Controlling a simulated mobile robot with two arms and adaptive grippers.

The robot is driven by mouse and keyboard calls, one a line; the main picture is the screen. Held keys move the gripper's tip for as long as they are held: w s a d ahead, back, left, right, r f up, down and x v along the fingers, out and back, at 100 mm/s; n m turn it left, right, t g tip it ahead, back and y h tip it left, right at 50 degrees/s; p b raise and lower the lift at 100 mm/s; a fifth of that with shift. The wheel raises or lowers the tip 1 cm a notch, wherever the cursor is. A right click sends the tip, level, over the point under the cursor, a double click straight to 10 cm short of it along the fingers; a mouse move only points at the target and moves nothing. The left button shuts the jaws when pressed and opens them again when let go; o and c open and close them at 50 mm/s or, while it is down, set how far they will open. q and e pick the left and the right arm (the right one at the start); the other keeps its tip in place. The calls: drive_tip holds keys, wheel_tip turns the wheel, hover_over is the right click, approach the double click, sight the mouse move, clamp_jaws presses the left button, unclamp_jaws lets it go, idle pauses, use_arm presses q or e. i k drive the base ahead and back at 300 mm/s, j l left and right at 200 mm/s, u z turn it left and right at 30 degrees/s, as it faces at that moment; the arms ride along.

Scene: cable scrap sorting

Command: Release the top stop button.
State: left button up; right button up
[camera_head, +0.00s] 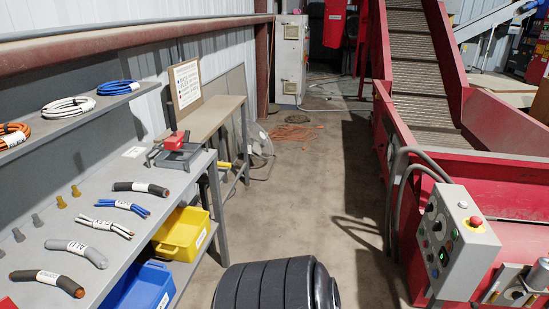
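The red stop button (475,221) with a yellow collar sits on the top face of a grey control box (456,245) at the right. A second, dark round control (437,226) is on the box's side, with several small coloured buttons. Whether the stop button is pressed in or out cannot be told at this size. Neither of my grippers is in view.
The red conveyor (520,180) runs up behind the control box. Grey cables (404,160) loop beside it. A workbench (135,210) with cable pieces stands at the left, over a yellow bin (183,232) and a blue bin (147,290).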

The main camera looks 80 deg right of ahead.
sight(476, 221)
drive_tip(key=z, duration=4.1)
